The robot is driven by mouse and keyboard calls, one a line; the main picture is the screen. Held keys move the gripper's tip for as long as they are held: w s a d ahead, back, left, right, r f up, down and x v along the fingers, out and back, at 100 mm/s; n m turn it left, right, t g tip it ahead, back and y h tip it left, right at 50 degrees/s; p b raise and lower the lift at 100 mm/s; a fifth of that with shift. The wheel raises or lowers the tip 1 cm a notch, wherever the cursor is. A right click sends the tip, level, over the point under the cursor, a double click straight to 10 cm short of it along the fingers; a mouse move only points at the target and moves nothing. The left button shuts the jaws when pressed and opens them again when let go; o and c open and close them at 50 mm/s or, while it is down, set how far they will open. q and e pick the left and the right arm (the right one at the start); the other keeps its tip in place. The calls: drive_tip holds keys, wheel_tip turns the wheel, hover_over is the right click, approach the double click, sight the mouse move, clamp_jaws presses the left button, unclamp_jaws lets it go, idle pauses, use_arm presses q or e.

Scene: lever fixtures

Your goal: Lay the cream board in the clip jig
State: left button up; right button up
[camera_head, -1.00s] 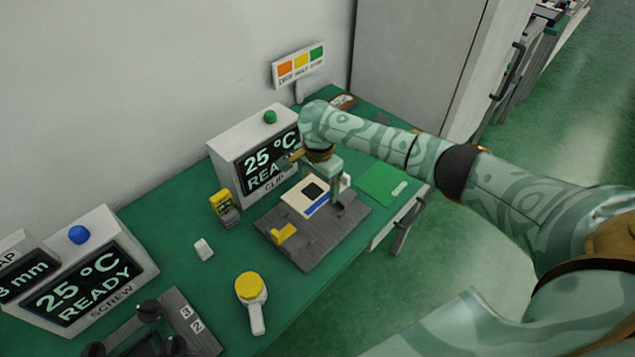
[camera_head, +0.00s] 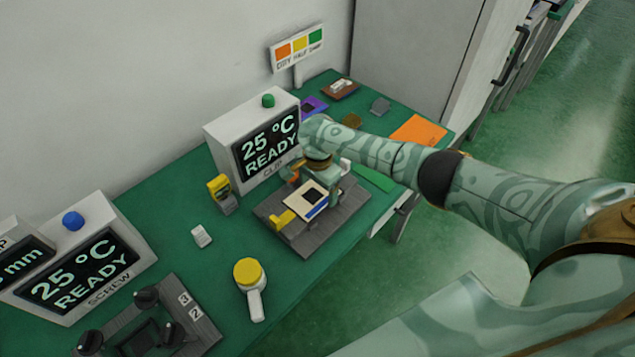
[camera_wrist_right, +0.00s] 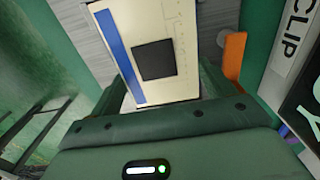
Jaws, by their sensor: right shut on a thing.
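The cream board (camera_head: 303,203) has a dark square chip and a blue strip along one edge. In the head view it is over the clip jig, a grey base (camera_head: 309,240) with a yellow clip (camera_head: 284,219) at its front left. My right gripper (camera_head: 323,181) is shut on the board's far edge. In the right wrist view the board (camera_wrist_right: 173,86) reaches out from between the fingers, with grey base around it. I cannot tell whether the board touches the jig. My left gripper is not in view.
The CLIP display box (camera_head: 253,136) stands behind the jig and reads 25 °C READY. A yellow-topped tool (camera_head: 249,275), a white block (camera_head: 201,236) and a small yellow device (camera_head: 221,192) lie left. The SCREW jig (camera_head: 160,322) is at front left.

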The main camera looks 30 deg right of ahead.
drive_tip(key=shift+f, duration=0.4)
